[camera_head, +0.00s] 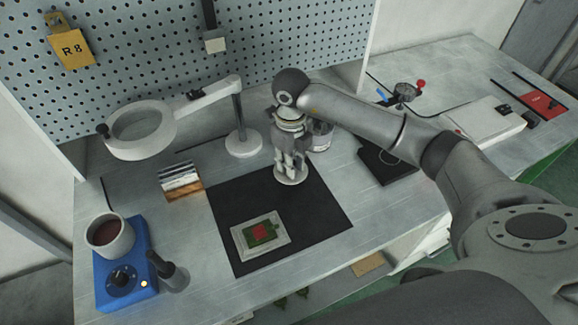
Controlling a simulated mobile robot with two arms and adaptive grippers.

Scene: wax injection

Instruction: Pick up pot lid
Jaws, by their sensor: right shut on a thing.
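My right gripper (291,165) points down over the back edge of the black mat (315,215). It is shut on the pot lid (291,180), a pale round disc directly under the fingers. The fingers hide the middle of the lid. I cannot tell whether the lid touches the mat or hangs just above it. A metal pot (320,136) stands just behind and to the right of the gripper, partly hidden by it. My left gripper is not in view.
A magnifier lamp (243,142) stands behind left. A blue heater (122,265) with a cup of dark red wax (108,233) is front left. A tray with a green and red piece (260,234) lies on the mat. The mat's right part is clear.

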